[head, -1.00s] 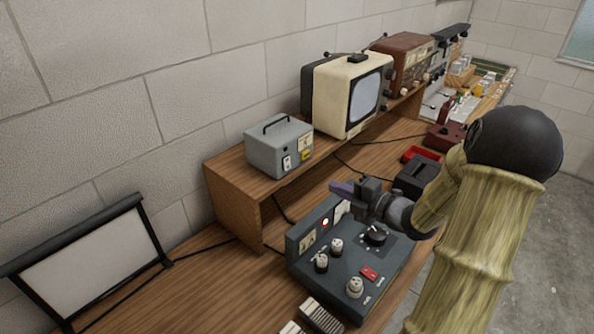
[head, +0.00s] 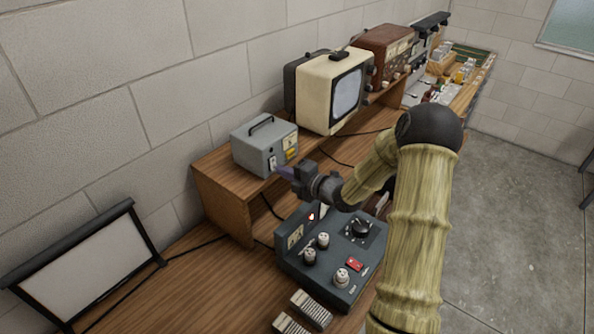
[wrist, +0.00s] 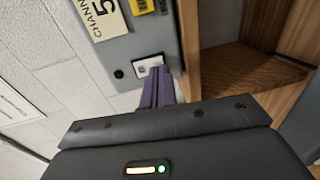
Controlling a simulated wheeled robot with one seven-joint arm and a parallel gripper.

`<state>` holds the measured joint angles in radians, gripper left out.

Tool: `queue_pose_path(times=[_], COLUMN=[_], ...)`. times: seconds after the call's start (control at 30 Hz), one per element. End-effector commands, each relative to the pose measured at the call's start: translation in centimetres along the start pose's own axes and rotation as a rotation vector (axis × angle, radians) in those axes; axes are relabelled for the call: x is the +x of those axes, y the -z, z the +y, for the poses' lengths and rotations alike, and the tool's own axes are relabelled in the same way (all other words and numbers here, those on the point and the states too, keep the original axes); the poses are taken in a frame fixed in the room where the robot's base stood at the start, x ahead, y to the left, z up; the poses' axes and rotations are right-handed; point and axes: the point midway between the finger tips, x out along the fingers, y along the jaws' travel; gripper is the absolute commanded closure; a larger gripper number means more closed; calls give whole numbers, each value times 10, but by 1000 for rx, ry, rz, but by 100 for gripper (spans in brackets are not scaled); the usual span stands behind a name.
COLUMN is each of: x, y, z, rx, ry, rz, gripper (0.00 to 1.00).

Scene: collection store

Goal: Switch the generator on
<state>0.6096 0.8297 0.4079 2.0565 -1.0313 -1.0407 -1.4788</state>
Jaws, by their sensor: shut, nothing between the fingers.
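A light grey box (head: 256,147) with a carry handle stands on the wooden shelf. Its front has a white switch plate (head: 273,162), a cream label and a yellow sticker. In the wrist view the switch plate (wrist: 148,66) sits near the box's corner, below a label reading "CHANNEL 5". My gripper (head: 283,172) is shut and empty, its purple fingertips right at the switch plate; I cannot tell if they touch. A dark blue-grey unit (head: 318,270) with knobs, a red switch (head: 355,265) and a lit lamp stands on the bench below. Which one is the generator is not readable.
A cream monitor (head: 315,92) and a brown radio-like set (head: 385,45) stand further along the shelf (head: 225,205). A framed white panel (head: 80,265) leans at the left. My arm covers part of the bench. Open floor (head: 500,190) lies to the right.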

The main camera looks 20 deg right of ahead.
Motion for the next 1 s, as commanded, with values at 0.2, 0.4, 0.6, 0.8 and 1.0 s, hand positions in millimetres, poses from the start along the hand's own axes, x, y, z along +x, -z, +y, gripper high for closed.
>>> queue_pose_path(times=[0.2, 0.4, 0.6, 0.8, 1.0], x=[8, 8, 9, 12, 12], y=[-1, -1, -1, -1, -1], z=[-1, -1, -3, -3, -1], rx=[0, 0, -1, -1, 0], ry=[1, 1, -8, -38, -36], rz=[-3, -3, -3, -3, -3], gripper=[100, 100, 100, 100, 100])
